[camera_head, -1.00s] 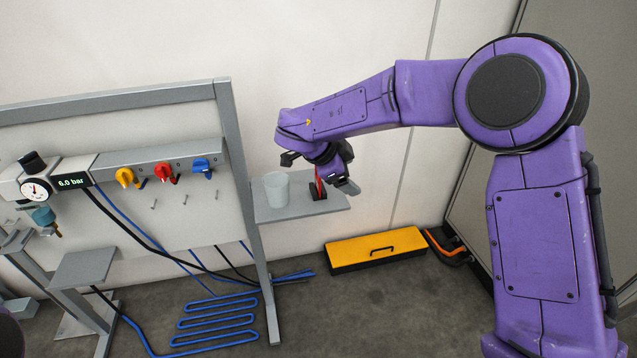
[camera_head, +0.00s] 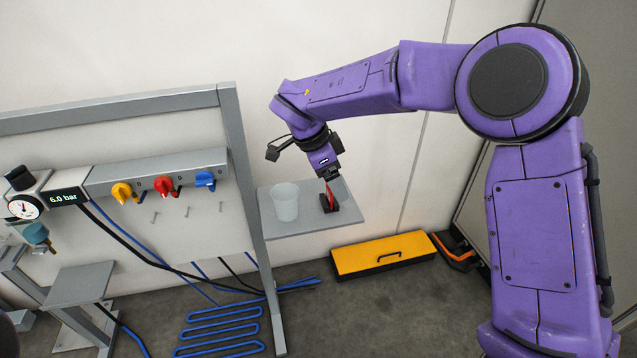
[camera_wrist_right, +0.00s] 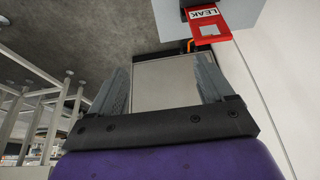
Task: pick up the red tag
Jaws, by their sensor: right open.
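The red tag (camera_head: 329,192) stands upright in a small black holder (camera_head: 327,205) on the grey side shelf (camera_head: 312,225). It also shows in the right wrist view (camera_wrist_right: 206,27), marked "LEAK", at the top edge beyond the right-hand finger. My right gripper (camera_head: 330,176) points down just above the tag, and its fingers are small and hard to make out in the head view. In the right wrist view the two fingers (camera_wrist_right: 163,68) are spread with nothing held between them. My left gripper is not in view.
A translucent cup (camera_head: 285,202) stands on the shelf left of the tag. The panel frame's post (camera_head: 243,170) rises beside the shelf. Yellow, red and blue valves (camera_head: 164,186) sit on the panel. A yellow case (camera_head: 380,252) lies on the floor below.

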